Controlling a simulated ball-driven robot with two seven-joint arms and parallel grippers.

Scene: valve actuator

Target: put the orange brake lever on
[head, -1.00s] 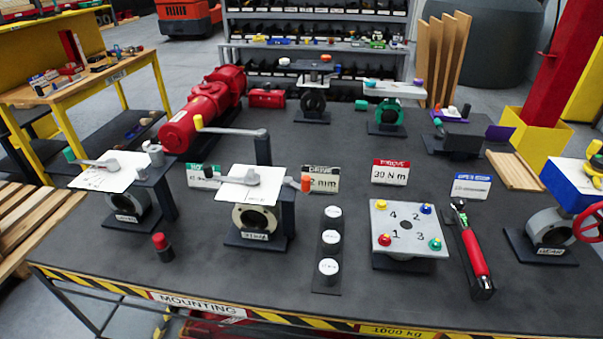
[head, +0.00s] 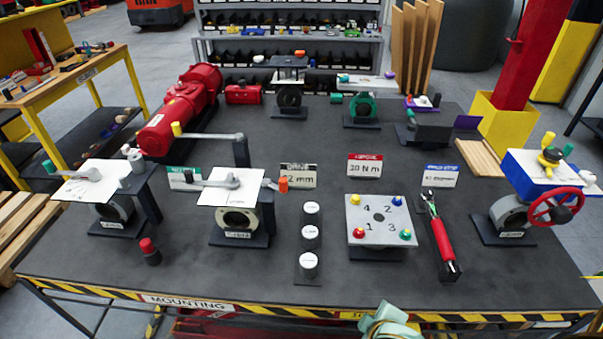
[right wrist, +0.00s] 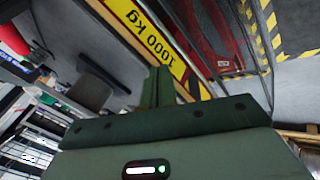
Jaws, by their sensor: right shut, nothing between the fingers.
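An orange-tipped grey lever (head: 283,184) shows at the right edge of the white plate on the middle valve stand (head: 238,217); whether it is seated or just lies there is unclear. A small orange piece (head: 300,53) also shows on a back stand, too small to identify. My right gripper (head: 390,322) is at the bottom edge of the head view, in front of the table edge and far from the levers. In the right wrist view its fingers (right wrist: 157,88) are shut with nothing between them, near the yellow 1000 kg label. My left gripper is not in view.
A numbered plate (head: 383,238), a red-handled wrench (head: 442,240), a column of white-topped pieces (head: 309,235) and a red-capped piece (head: 150,251) stand along the front. A left valve stand (head: 112,212) and a red-handwheel valve (head: 520,212) flank them. The front table strip is mostly clear.

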